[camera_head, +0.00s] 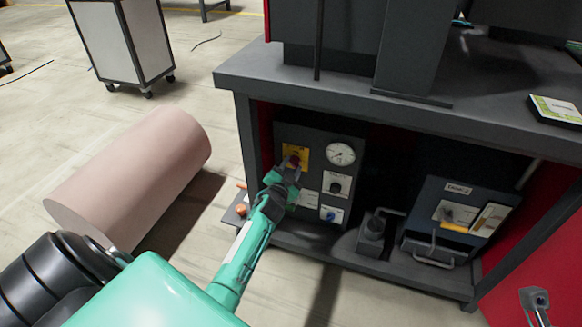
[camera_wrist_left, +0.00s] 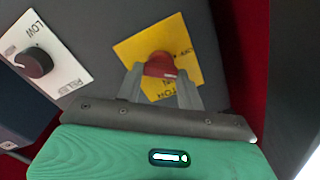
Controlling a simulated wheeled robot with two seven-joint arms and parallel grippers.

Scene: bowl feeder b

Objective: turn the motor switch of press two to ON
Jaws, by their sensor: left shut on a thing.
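The motor switch is a red knob (camera_wrist_left: 160,64) on a yellow plate (camera_wrist_left: 207,62), seen close up in the left wrist view. In the head view the yellow plate (camera_head: 303,153) is at the upper left of a dark control panel under the bench. My left gripper (camera_wrist_left: 161,78) has its two grey fingers on either side of the knob and is shut on it. In the head view my left gripper (camera_head: 289,168) covers much of the switch. The plate's lettering is partly hidden, and I cannot tell which mark the knob points at. My right gripper is out of view.
The panel (camera_head: 318,138) also carries a round gauge (camera_head: 341,154), a black knob (camera_head: 337,187) and a blue knob (camera_head: 328,214). The bench top (camera_head: 260,76) overhangs the panel. A large pink roll (camera_head: 135,180) lies left.

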